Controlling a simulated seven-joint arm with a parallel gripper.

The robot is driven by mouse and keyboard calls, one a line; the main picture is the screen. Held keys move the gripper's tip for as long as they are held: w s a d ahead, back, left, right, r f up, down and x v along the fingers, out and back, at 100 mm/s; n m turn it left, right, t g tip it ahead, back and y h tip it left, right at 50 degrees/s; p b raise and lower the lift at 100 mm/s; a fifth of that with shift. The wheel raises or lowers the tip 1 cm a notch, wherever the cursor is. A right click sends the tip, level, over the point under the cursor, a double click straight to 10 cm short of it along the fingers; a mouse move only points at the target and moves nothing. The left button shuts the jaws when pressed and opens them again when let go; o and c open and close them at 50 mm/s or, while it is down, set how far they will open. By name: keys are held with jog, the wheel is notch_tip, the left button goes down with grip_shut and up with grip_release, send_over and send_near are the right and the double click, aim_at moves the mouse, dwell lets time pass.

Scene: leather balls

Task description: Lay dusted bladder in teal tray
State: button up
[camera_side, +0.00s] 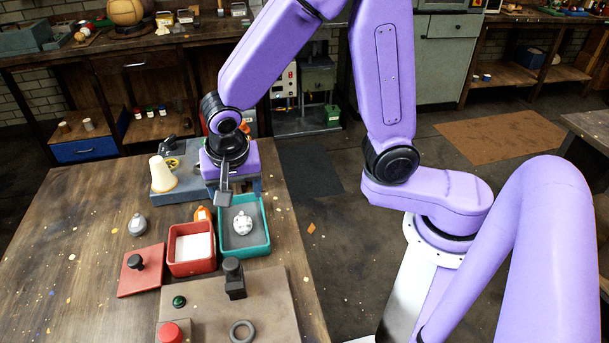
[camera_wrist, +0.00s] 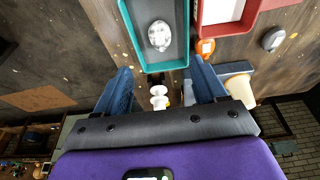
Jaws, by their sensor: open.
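The dusted bladder (camera_side: 242,223), a small pale, whitish lump, lies inside the teal tray (camera_side: 265,248) on the grey tray floor. In the wrist view the bladder (camera_wrist: 160,36) lies in the teal tray (camera_wrist: 183,40), clear of my fingers. My gripper (camera_side: 224,196) is above the back edge of the tray, apart from the bladder. In the wrist view my gripper (camera_wrist: 163,74) has its two blue fingers spread wide, with nothing held between them.
A red tray (camera_side: 214,262) with white contents stands left of the teal tray. An orange bladder (camera_side: 202,213) sits behind it, and a grey one (camera_side: 137,224) lies further left. A cream cone (camera_side: 162,175) stands at the back. The left tabletop is mostly free.

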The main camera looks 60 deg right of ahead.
jog(key=s+d+r+n, duration=0.1)
jog(key=s+d+n, duration=0.2)
jog(key=s+n, duration=0.3)
jog(key=s+d+r+n+g+y, duration=0.1)
jog(key=s+d+r+n, duration=0.1)
jog(key=s+d+n, duration=0.2)
jog(key=s+d+r+n+g+y, duration=0.1)
jog(key=s+d+r+n, duration=0.1)
jog(key=s+n, duration=0.8)
jog(key=shift+s+d+n, duration=0.25)
jog(key=shift+d+n, duration=0.45)
jog(key=shift+d, duration=0.15)
